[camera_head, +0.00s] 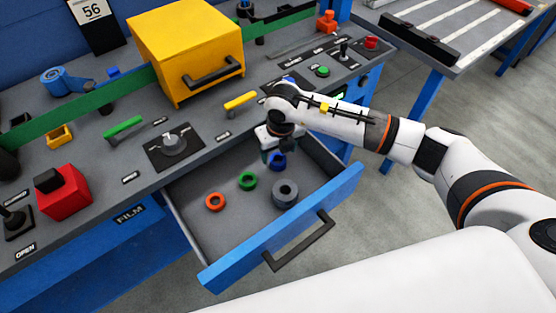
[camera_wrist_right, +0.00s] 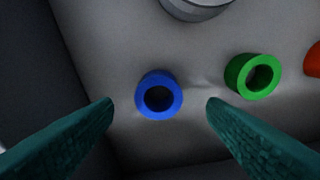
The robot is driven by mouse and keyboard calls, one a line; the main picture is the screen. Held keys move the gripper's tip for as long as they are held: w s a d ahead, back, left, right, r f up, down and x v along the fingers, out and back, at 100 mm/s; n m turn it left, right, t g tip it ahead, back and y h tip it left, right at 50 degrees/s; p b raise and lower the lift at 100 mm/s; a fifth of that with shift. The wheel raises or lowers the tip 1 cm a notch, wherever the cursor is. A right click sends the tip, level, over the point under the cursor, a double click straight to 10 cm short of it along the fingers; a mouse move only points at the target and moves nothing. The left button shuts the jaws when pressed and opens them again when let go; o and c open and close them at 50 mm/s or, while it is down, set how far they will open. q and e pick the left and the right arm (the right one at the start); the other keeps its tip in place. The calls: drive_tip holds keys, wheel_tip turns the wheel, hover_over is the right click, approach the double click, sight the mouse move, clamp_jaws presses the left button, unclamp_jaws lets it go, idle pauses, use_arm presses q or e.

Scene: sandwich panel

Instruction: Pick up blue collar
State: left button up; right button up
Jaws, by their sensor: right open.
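The blue collar (camera_head: 278,162) lies in the open drawer, at its back right, partly hidden by my right gripper (camera_head: 274,151) just above it. In the right wrist view the blue collar (camera_wrist_right: 159,95) shows whole, its hole facing the camera. The two teal fingers of my right gripper (camera_wrist_right: 160,104) are apart, one on each side of the collar, with gaps between them and it. Nothing is held. My left gripper is not in view.
In the drawer (camera_head: 222,267), a green ring (camera_head: 247,181), an orange ring (camera_head: 215,202) and a larger grey ring (camera_head: 285,193) lie left of and in front of the collar. The drawer walls stand close by. A yellow box (camera_head: 185,45) stands on the panel behind.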

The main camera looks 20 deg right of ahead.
sight(278, 158)
drive_tip(key=f, duration=0.4)
drive_tip(key=shift+w+f, duration=0.2)
drive_tip(key=shift+c, duration=0.5)
drive_tip(key=c, duration=1)
drive_tip(key=shift+r, duration=0.1)
wheel_tip(278, 158, up, 10)
drive_tip(key=shift+f, duration=0.1)
